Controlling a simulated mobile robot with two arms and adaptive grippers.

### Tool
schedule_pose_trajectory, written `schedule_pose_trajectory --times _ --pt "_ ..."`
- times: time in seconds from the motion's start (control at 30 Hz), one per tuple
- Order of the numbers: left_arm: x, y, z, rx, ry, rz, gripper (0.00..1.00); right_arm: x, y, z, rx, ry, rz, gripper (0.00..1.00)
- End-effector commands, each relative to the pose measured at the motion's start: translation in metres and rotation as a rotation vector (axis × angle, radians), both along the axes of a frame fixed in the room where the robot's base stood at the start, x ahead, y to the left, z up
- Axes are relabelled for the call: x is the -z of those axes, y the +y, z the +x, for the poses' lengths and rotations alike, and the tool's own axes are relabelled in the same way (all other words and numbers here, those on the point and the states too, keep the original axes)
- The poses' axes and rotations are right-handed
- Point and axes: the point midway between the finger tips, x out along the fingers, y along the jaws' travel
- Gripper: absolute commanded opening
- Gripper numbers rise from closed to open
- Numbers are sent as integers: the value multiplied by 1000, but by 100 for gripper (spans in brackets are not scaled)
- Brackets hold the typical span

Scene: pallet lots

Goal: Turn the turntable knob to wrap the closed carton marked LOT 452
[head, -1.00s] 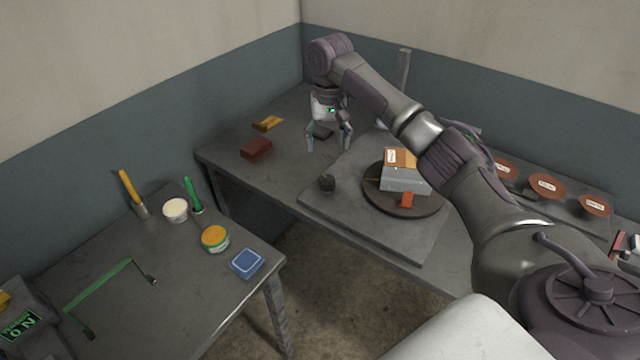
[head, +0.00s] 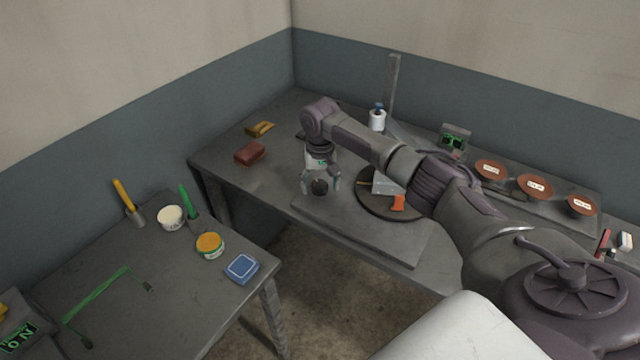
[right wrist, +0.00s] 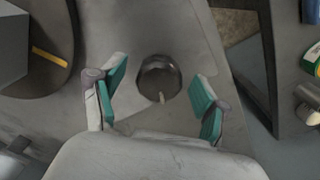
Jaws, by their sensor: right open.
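The dark turntable knob (head: 319,187) stands on the left part of the wrapping plate. In the right wrist view the round knob (right wrist: 159,77) shows a pale mark on its rim. My right gripper (head: 320,187) is open above the knob, its fingers (right wrist: 157,98) apart on either side of it. I cannot tell if they touch it. The round dark turntable (head: 370,206) carries a grey-sided carton (head: 386,186), mostly hidden behind my right arm; no lot marking is readable. An orange tag (head: 398,202) is at its front. My left gripper is not in view.
A post (head: 393,85) and a white roll (head: 377,120) stand behind the turntable. Several brown discs (head: 534,186) lie to the right. A dark red block (head: 250,153) and a yellow item (head: 260,129) lie on the left. A nearer table (head: 150,290) holds tubs and tools.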

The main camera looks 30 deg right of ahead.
Motion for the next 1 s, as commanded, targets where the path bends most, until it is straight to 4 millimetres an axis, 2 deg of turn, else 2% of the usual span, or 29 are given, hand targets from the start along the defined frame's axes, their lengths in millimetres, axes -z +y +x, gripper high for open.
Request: schedule_pose_trajectory --times 0.03,0.07,0.4,0.73,1.0 --pt "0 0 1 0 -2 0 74 0 0 0 0 0 0 74" --pt "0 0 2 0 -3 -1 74 0 0 0 0 0 0 69" --pt "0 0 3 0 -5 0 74 -1 0 0 0 0 0 14" --pt "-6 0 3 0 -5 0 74 -2 0 0 -49 0 0 14" --pt "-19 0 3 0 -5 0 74 -3 0 0 -226 2 1 14"
